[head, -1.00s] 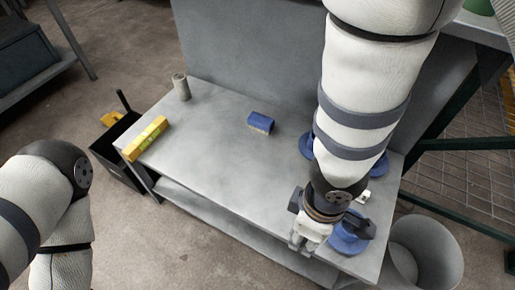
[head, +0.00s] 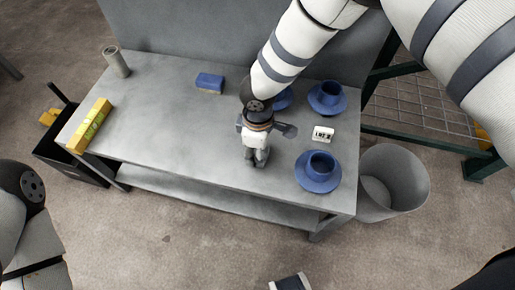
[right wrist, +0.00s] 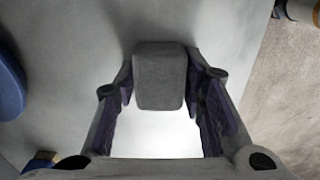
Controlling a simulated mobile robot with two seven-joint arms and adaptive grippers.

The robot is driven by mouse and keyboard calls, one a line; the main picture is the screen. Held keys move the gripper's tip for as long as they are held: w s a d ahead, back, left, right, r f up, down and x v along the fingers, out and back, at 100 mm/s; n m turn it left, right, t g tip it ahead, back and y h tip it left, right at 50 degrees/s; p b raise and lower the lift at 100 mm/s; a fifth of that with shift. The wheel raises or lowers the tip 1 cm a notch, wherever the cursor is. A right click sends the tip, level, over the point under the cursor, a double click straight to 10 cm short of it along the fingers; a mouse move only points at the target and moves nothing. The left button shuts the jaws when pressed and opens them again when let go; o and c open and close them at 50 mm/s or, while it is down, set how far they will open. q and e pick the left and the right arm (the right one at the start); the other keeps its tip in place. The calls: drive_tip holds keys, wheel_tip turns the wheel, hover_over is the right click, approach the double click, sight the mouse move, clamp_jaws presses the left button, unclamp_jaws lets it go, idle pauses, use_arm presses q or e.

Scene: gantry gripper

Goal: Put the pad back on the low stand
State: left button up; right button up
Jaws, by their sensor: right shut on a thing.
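My right gripper (head: 257,158) is over the front middle of the grey table, pointing down. In the right wrist view its fingers (right wrist: 160,90) are shut on a grey rounded block, likely the pad (right wrist: 160,76). The head view does not show the block clearly. Three blue round stands with wide bases are on the table's right part: one at the front (head: 318,172), one at the back right (head: 327,98), and one partly hidden behind my right wrist (head: 283,98). I cannot tell which is the low stand. My left gripper is out of view.
A blue block (head: 210,83) lies at the back, a grey cylinder (head: 117,62) and a yellow level (head: 91,125) at the left. A small white item (head: 323,133) lies between the stands. A grey bin (head: 392,180) stands right of the table. The left middle is clear.

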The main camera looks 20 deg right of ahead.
drive_tip(key=shift+f, duration=0.1)
drive_tip(key=o, duration=1)
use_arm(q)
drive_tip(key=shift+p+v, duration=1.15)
use_arm(e)
wheel_tip(320, 180, up, 12)
drive_tip(key=shift+r, duration=0.2)
